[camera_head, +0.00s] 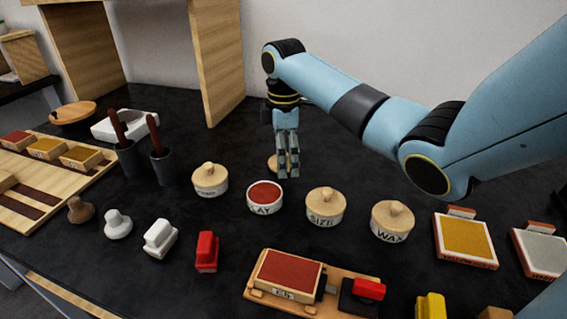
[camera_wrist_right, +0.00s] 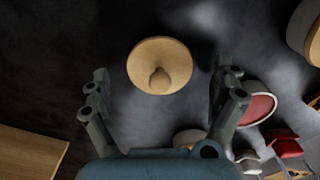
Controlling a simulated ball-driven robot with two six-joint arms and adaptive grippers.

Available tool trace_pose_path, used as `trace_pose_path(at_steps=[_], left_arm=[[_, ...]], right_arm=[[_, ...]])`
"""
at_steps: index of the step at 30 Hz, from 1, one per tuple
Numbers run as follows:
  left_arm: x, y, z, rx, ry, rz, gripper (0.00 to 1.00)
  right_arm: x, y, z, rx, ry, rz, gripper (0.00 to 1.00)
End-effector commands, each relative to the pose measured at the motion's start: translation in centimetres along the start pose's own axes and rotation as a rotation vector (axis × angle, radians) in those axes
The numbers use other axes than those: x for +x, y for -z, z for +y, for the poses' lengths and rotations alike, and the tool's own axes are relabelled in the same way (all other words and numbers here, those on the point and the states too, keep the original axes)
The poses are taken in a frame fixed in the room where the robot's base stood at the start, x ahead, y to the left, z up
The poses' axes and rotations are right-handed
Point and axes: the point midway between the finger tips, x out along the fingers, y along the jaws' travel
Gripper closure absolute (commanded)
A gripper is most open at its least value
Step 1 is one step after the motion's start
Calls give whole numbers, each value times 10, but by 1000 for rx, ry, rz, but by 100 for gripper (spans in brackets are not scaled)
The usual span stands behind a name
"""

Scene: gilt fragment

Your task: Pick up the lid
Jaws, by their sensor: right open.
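The lid (camera_wrist_right: 160,66) is a round wooden disc with a knob. It lies on the dark table and shows whole in the right wrist view, between and beyond the fingers of my right gripper (camera_wrist_right: 160,95). In the head view the lid (camera_head: 272,162) is partly hidden behind my right gripper (camera_head: 287,172), which points down in front of it. My right gripper is open and empty, with a gap to the lid on both sides. An open white pot (camera_head: 265,197) labelled CLAY, with red contents, stands close by. My left gripper is not in view.
Lidded pots labelled SIZE (camera_head: 325,206) and WAX (camera_head: 392,221) stand to the right, and another lidded pot (camera_head: 210,180) to the left. Dark cups (camera_head: 163,167) with brown handles stand further left. A wooden shelf (camera_head: 215,70) rises behind. Stamps and ink pads fill the front.

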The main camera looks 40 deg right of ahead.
Motion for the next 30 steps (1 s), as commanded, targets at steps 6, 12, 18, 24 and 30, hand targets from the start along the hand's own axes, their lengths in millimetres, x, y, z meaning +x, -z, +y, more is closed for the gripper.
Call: trace_pose_path(at_steps=[6,12,18,24,30], left_arm=[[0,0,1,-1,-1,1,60],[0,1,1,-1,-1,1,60],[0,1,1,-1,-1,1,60],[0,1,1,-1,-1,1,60],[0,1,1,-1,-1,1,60]], right_arm=[[6,0,0,-1,0,0,5],[5,0,0,0,-1,0,22],[5,0,0,0,-1,0,48],[5,0,0,0,-1,0,57],[1,0,1,0,-2,1,57]])
